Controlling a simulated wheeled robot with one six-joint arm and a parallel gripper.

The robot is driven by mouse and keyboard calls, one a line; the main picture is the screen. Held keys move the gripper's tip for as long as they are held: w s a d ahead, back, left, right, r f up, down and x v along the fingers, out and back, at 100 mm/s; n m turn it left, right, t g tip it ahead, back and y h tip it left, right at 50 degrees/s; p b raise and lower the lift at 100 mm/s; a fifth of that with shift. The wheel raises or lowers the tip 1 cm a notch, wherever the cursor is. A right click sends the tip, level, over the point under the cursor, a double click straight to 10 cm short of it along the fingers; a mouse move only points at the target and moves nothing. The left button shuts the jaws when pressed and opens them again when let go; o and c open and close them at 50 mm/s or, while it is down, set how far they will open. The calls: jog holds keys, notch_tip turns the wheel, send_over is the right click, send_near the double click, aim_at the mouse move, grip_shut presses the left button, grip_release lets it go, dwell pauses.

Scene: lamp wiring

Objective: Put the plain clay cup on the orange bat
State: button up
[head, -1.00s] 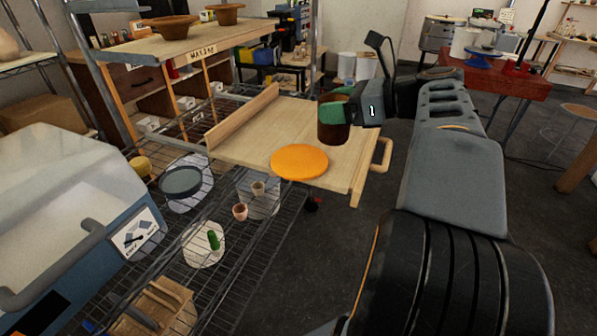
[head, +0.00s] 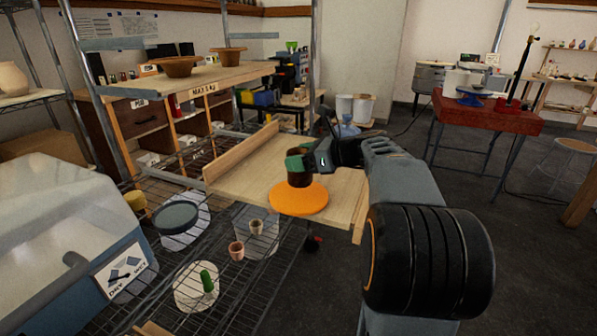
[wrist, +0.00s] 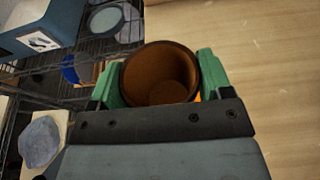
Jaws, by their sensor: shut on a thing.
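The clay cup (head: 299,178) is dark brown outside in the head view. In the wrist view the cup (wrist: 160,75) shows a plain reddish-brown inside and a dark rim. My gripper (head: 298,163) is shut on it, with green fingers on both sides of the cup in the wrist view (wrist: 160,82). The orange bat (head: 298,201) is a flat round disc on the wooden board. The cup is upright and overlaps the bat's back part in the head view; I cannot tell whether its base touches. In the wrist view the bat is mostly hidden beneath the cup and gripper.
The wooden board (head: 237,174) has a raised left edge and free room around the bat. Left of it, a wire rack (head: 262,272) holds small pots (head: 236,250) and a grey disc (head: 176,217). A wooden shelf (head: 185,77) with two bowls stands behind.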

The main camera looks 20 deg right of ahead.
jog(key=shift+w+f, duration=0.2)
jog(key=shift+f, duration=0.05)
jog(key=shift+w+f+b, duration=0.2)
jog(key=shift+f+b, duration=0.35)
jog(key=shift+f, duration=1.15)
jog(key=shift+f, duration=0.15)
jog(key=o, duration=1.1)
jog(key=shift+c, duration=0.2)
jog(key=shift+s+d+r, duration=0.2)
jog(key=shift+r, duration=0.05)
jog(key=p+v, duration=0.2)
jog(key=v, duration=0.9)
jog(key=shift+s, duration=0.15)
